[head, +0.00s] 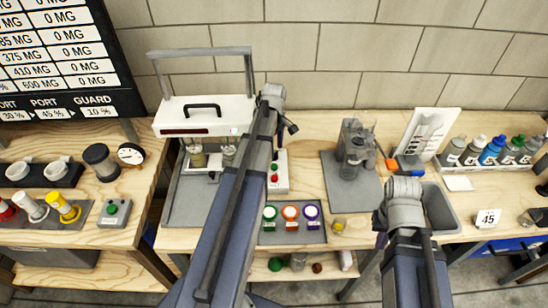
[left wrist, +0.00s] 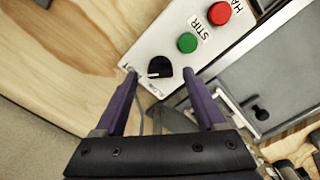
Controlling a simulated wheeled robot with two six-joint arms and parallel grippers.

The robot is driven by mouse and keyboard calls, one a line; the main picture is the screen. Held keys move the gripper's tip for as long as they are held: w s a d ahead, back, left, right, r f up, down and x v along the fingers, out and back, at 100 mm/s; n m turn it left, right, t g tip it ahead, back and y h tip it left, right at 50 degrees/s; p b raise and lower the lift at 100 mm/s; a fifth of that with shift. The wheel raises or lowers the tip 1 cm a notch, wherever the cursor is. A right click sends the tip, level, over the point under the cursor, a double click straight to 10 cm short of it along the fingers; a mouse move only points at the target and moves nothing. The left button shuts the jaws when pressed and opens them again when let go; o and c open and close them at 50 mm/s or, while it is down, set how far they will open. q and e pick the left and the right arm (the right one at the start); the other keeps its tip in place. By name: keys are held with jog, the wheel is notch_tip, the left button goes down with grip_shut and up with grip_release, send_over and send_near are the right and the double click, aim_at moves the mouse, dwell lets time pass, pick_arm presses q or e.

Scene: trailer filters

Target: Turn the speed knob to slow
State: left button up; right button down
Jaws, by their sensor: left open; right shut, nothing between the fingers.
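The black speed knob (left wrist: 159,68) sits on a white control box (left wrist: 148,42), near one end. Its white pointer mark points toward the left in the left wrist view. Small lettering beside the knob is partly hidden and hard to read. My left gripper (left wrist: 160,83) is open, with its purple fingers on either side of the knob; I cannot tell whether they touch it. In the head view, my left gripper (head: 289,127) hangs over the far end of the control box (head: 281,184). My right gripper (head: 380,238) is shut and empty at the right.
The box also carries a green STIR button (left wrist: 187,43) and a red button (left wrist: 219,12). A grey tray (head: 188,203) lies left of it. A tray with coloured-ring jars (head: 290,212) stands in front. A grey device (head: 355,147) stands to the right.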

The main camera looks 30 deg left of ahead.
pick_arm(q)
notch_tip(320, 180, down, 2)
jog(key=shift+f+b, duration=0.1)
jog(key=shift+b, duration=0.5)
grip_shut()
